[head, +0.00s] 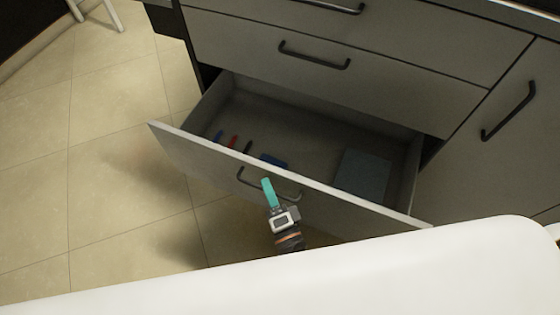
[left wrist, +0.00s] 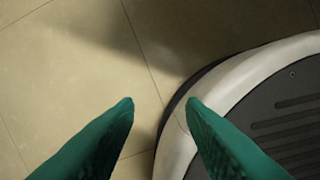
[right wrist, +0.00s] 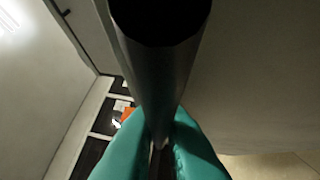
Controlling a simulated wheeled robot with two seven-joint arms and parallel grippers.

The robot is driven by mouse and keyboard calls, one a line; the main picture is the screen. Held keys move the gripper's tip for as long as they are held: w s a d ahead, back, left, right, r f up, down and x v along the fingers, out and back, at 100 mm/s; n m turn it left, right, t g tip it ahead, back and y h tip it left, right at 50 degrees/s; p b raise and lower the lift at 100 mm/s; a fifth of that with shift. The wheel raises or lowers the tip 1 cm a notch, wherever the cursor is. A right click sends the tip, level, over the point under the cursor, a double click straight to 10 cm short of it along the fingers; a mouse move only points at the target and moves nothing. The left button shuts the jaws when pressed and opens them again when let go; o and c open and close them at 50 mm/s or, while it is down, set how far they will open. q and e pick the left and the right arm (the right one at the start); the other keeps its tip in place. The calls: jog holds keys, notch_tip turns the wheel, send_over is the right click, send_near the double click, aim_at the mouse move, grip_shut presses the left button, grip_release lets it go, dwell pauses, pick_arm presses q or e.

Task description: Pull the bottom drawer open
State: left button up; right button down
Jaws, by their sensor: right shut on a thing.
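The bottom drawer (head: 300,195) stands pulled out of the cabinet, its inside showing. Its dark bar handle (head: 247,180) is on the drawer front. My right gripper (head: 268,190) is at the handle, with its teal fingers on the bar. In the right wrist view the dark handle bar (right wrist: 160,75) runs between the teal fingers of my right gripper (right wrist: 160,135), which are shut on it. My left gripper (left wrist: 160,103) shows only in the left wrist view, its two green fingers apart with nothing between them, above the floor.
Inside the drawer lie several small coloured items, a blue thing (head: 273,161) and a grey-blue flat box (head: 362,174). Closed drawers (head: 340,80) are above. A door with a handle (head: 510,110) is at right. Tiled floor (head: 110,190) is clear at left.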

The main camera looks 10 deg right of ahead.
pick_arm(q)
jog(key=shift+s+a+f, duration=0.1)
jog(key=shift+s+f, duration=0.35)
jog(key=shift+s, duration=0.05)
pick_arm(e)
jog(key=shift+s+a, duration=0.55)
jog(key=shift+s, duration=0.3)
jog(key=shift+s+a, duration=0.5)
jog(key=shift+s, duration=0.3)
jog(key=shift+s+a, duration=0.55)
jog(key=shift+s, duration=0.3)
jog(key=c, duration=1.8)
grip_release()
